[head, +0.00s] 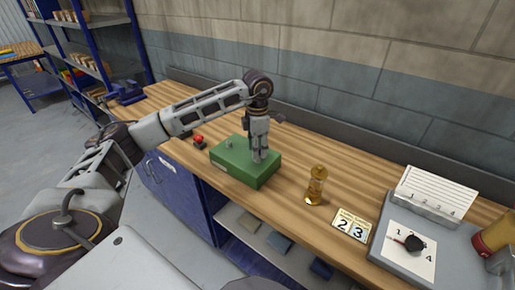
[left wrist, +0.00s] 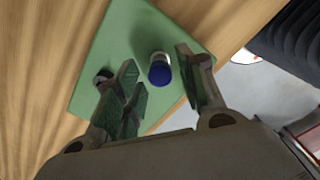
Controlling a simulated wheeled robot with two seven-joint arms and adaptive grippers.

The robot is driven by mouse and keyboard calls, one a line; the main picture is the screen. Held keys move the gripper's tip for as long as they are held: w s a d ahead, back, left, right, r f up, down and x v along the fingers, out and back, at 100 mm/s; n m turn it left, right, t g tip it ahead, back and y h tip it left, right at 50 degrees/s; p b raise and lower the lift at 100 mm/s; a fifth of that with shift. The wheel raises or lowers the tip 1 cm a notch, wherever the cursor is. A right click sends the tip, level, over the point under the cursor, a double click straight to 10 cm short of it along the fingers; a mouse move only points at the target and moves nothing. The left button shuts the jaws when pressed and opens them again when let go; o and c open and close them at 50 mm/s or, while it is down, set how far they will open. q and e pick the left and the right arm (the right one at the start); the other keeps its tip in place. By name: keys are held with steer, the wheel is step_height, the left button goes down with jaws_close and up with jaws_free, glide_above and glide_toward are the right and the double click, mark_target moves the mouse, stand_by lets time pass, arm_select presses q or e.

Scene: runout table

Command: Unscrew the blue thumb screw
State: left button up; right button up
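The blue thumb screw (left wrist: 159,73) stands on the green box (left wrist: 120,42) and shows its round blue head in the left wrist view. In the head view it is hidden by my left gripper (head: 259,158), which points down over the right part of the green box (head: 228,166). In the left wrist view my left gripper (left wrist: 157,62) is open, with one finger on each side of the screw and a gap visible to both. A grey knob (left wrist: 103,76) sits beside the left finger. My right gripper is not in view.
A red button (head: 198,140) is left of the box. A grey tray (head: 385,253) is farther right. A wall runs behind.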

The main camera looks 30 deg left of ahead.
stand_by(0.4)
arm_select(q)
steer(key=shift+m+b, duration=0.4)
steer(key=shift+m, duration=1.4)
steer(key=shift+m+b, duration=0.35)
steer(key=shift+m, duration=1.55)
jaws_close()
